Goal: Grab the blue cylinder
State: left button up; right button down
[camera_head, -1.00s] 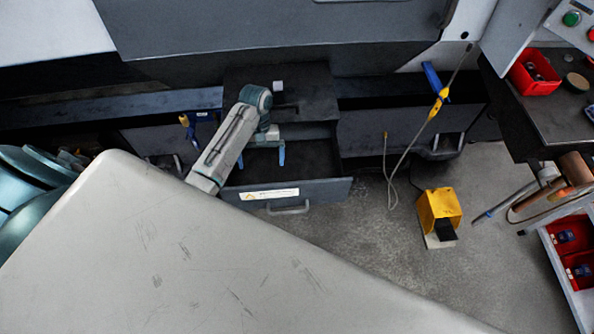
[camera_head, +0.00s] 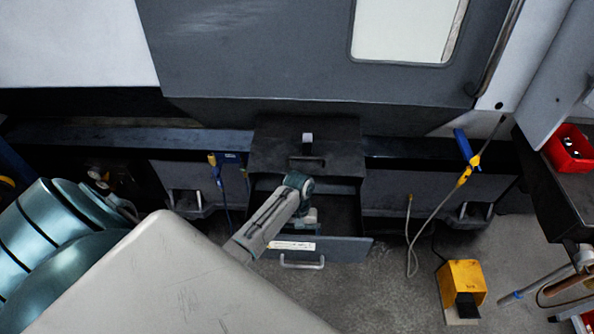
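I cannot make out a blue cylinder in the view. An open dark drawer (camera_head: 345,250) extends from the machine's base, with a white label and a grey handle on its front. My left arm reaches over the drawer front from the lower left. My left gripper (camera_head: 311,217) is at the drawer's opening, mostly hidden behind the wrist, so its fingers cannot be told open or shut. Much of the drawer's inside is dark or covered by my arm. My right gripper is not in view.
A grey machine door (camera_head: 270,60) stands behind the drawer. A yellow foot pedal (camera_head: 463,279) is on the floor at right. A hanging cable with a yellow fitting (camera_head: 464,177) is nearby. A red bin (camera_head: 569,148) sits on the right bench. Floor below the drawer is clear.

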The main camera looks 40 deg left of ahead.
pick_arm(q)
jog(key=shift+s+d+f, duration=0.1)
jog(key=shift+s+f, duration=0.05)
jog(key=shift+f, duration=0.25)
jog(key=shift+c, duration=0.2)
jog(key=c, duration=1)
